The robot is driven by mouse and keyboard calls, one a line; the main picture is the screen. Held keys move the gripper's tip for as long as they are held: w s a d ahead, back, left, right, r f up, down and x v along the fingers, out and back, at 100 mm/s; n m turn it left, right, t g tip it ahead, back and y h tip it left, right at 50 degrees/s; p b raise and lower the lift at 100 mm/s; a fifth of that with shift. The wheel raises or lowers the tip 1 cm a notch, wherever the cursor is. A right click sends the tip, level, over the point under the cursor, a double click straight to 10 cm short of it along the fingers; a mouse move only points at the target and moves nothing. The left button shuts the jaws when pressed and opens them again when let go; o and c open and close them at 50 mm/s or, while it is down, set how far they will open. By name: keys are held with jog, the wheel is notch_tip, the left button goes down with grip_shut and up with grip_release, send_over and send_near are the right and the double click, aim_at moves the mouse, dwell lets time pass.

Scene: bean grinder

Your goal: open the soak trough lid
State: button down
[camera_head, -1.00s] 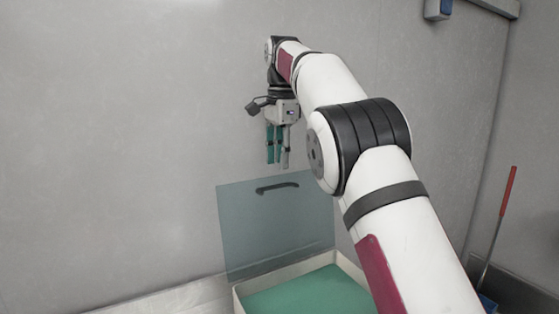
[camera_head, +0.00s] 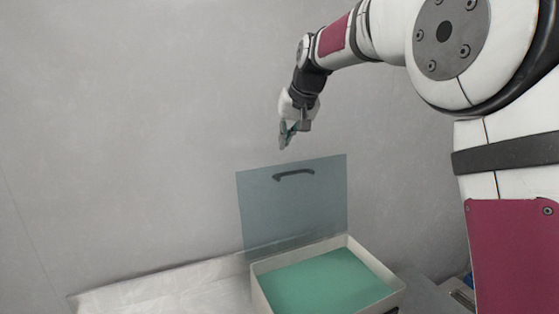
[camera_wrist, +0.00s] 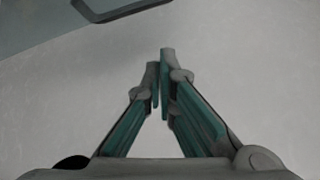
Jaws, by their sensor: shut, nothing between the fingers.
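The soak trough (camera_head: 375,297) is a pale open box with a green surface inside (camera_head: 325,283). Its lid (camera_head: 265,215) is a translucent blue-grey panel standing upright at the back edge of the trough, close to the wall. The lid has a dark bar handle (camera_head: 293,175) near its top edge. My gripper (camera_head: 284,146) is above the lid's top edge, apart from it, with its fingers shut and empty. In the wrist view the fingertips (camera_wrist: 160,60) come together, and part of the lid (camera_wrist: 35,22) with its handle (camera_wrist: 120,14) shows at the top left.
A pale counter top (camera_head: 165,288) runs along the wall to the left of the trough and is bare. The grey wall (camera_head: 120,120) is close behind the lid.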

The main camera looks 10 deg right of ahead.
notch_tip(320, 180, down, 7)
jog(key=w+a+n+t+p, duration=0.1)
jog(key=n+p, duration=0.2)
jog(key=shift+a+f, duration=0.2)
jog(key=shift+a, duration=0.1)
dwell(0.6)
jog(key=shift+w, duration=0.1)
jog(key=s, duration=0.1)
jog(key=s+d+r+p, duration=0.1)
jog(key=s, duration=0.2)
jog(key=shift+d+r, duration=0.15)
